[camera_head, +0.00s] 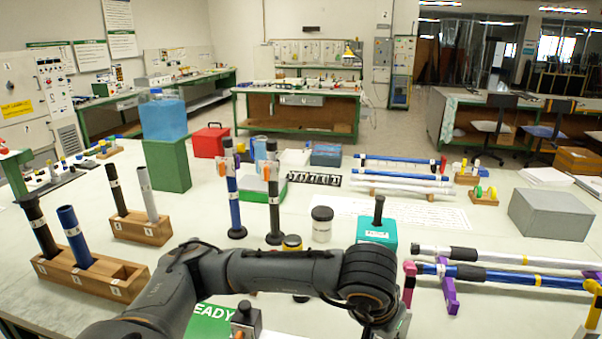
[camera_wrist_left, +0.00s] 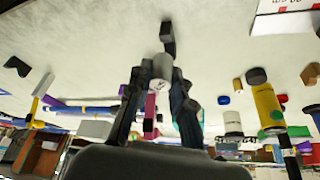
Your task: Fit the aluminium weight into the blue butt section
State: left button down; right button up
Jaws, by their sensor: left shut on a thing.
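The blue butt section (camera_head: 76,238) is a dark blue tube, open at the top. It stands slightly tilted in a wooden block (camera_head: 105,280) at the left, beside a black tube (camera_head: 40,228). My left arm reaches across the front of the table, and its wrist hides the gripper in the head view. In the left wrist view my left gripper (camera_wrist_left: 160,84) is shut on a short silvery cylinder with a marking, which looks like the aluminium weight (camera_wrist_left: 162,66). A dark block (camera_wrist_left: 168,42) shows beyond the cylinder; I cannot tell whether they touch. My right gripper is not in view.
A smaller wooden block (camera_head: 141,229) holds a black rod and a grey rod. Two upright rods (camera_head: 233,195) stand mid-table near a white jar (camera_head: 321,224) and a teal box (camera_head: 377,233). Long rods lie on purple rests (camera_head: 448,288) at the right. A grey box (camera_head: 550,213) stands behind them.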

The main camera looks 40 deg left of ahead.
aim_at(69, 219)
jog(key=j+u, duration=0.15)
jog(key=u, duration=0.25)
jog(key=j+u, duration=0.15)
jog(key=u, duration=0.2)
jog(key=k+j+u, duration=0.1)
jog(key=u, duration=0.3)
